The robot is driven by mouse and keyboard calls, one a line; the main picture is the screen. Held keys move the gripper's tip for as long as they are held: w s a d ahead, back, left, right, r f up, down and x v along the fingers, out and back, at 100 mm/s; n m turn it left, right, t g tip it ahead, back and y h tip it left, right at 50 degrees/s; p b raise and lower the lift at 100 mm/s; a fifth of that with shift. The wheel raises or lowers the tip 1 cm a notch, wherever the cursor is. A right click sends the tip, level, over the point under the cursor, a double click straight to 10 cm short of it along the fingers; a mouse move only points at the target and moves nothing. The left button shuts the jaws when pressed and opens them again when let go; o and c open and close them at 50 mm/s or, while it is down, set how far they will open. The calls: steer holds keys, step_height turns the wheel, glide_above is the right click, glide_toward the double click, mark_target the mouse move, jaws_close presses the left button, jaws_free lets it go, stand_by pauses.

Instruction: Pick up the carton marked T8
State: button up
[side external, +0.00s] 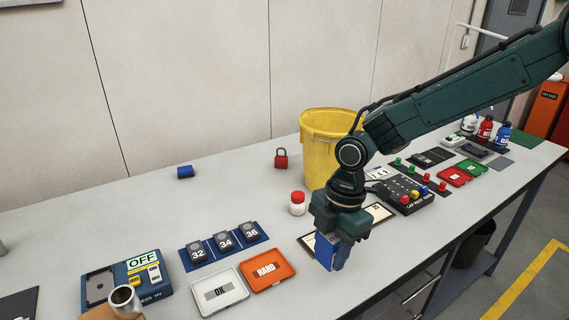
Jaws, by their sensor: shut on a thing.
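My gripper (335,262) is over the front middle of the table, pointing down. It is shut on a blue box-shaped thing (326,252), which shows between the jaws. No T8 mark can be read on it from here, so I cannot tell whether it is the carton marked T8. The jaws hide part of it. I cannot tell whether its lower end touches the table. A framed board (307,242) lies behind the gripper and is partly hidden by it.
A yellow bucket (318,150) stands behind my arm, with a white jar with a red lid (297,207) near it. Left are an orange HARD tray (284,281), a white OK tray (237,302) and blocks 32, 34, 36 (225,241). The back left table is mostly clear.

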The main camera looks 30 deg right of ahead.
mark_target(332, 234)
step_height(332, 234, up, 12)
steer(key=shift+f, duration=0.15)
stand_by(0.7)
